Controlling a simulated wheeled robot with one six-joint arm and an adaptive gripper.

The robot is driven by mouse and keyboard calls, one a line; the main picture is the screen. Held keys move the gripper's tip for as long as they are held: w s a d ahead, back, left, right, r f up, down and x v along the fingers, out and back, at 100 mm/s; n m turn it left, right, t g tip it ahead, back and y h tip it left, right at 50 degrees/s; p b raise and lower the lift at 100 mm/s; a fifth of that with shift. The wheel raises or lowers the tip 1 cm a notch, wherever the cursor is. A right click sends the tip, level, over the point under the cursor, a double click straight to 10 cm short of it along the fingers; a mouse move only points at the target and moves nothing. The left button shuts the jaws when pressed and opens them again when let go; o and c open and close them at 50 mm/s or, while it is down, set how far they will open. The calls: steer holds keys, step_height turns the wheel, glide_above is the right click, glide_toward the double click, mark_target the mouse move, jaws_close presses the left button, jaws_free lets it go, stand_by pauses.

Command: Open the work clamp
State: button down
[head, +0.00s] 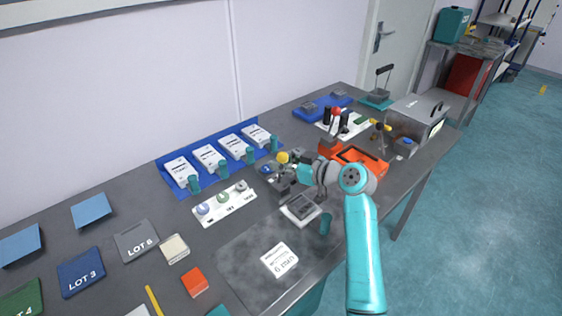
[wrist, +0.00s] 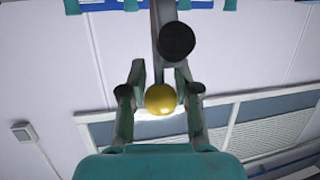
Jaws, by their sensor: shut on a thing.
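The work clamp (head: 281,183) is a small dark device on the bench, with a yellow ball knob (head: 283,157) at its top. My gripper (head: 294,172) reaches it from the right, at the end of my teal and grey arm. In the wrist view, the yellow knob (wrist: 160,99) sits between the two fingers, and my gripper (wrist: 160,92) is shut on it. A grey bar (wrist: 155,45) and a round black end (wrist: 176,41) show just beyond the knob. My gripper partly hides the clamp's right side in the head view.
A grey square device (head: 300,209) and a teal cup (head: 326,223) stand in front. An orange machine (head: 353,161) is to the right. Blue trays with white packs (head: 209,158) line the back.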

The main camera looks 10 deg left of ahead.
steer(key=c, duration=0.8)
jaws_free()
steer(key=v, duration=1.2)
steer(key=shift+s, duration=0.1)
